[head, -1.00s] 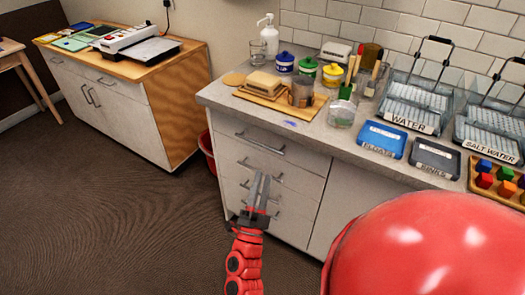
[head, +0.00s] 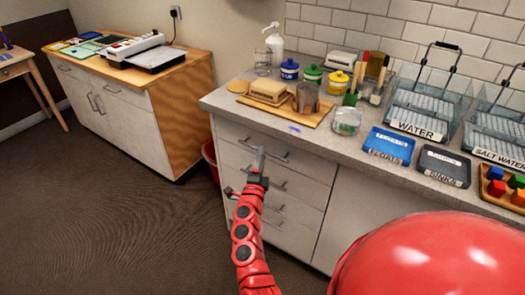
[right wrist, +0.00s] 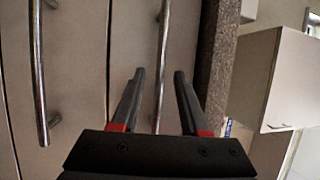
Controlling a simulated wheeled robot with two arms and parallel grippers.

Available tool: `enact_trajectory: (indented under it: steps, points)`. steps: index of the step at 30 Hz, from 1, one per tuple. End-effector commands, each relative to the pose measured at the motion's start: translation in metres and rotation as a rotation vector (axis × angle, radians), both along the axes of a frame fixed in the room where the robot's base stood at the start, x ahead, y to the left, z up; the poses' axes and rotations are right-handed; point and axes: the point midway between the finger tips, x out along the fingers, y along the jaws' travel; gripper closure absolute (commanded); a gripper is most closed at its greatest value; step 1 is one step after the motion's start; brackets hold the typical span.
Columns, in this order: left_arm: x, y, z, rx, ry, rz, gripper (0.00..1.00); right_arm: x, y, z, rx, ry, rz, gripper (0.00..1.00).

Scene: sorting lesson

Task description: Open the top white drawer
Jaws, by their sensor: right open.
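The top white drawer (head: 312,164) is closed, just under the grey counter. Its metal bar handle (head: 274,156) is partly hidden by my right gripper (head: 259,160). In the right wrist view, my right gripper (right wrist: 157,75) is open and its two fingers point at the drawer front. The top handle (right wrist: 162,50) runs between the fingers in that picture, and the gripper holds nothing. I cannot tell whether the fingertips reach past the bar. My left gripper is not in view.
The counter edge (right wrist: 216,50) lies close beside one finger. A lower drawer's handle (right wrist: 38,70) is on the other side. A red bin (head: 209,153) stands left of the drawers. The counter carries a wooden board (head: 308,119), jars and trays. Open floor lies to the left.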

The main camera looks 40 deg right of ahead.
Motion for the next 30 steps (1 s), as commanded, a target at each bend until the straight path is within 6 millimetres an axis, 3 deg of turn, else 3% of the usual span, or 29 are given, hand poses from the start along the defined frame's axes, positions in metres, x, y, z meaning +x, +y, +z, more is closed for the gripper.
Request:
enact_trajectory:
  steps: [6, 17, 24, 30]
  points:
    - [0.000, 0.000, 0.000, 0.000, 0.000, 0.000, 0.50, 0.018, -0.017, 0.004, 0.000, 0.000, 0.000, 0.55]
    - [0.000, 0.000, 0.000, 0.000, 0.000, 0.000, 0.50, 0.021, -0.021, 0.005, 0.000, 0.000, -0.001, 0.55]
    - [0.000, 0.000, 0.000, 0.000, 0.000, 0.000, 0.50, 0.021, -0.021, 0.005, 0.000, 0.000, -0.001, 0.97]
    - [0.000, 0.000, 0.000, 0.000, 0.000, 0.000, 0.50, 0.021, -0.020, 0.005, 0.000, 0.000, -0.001, 1.00]
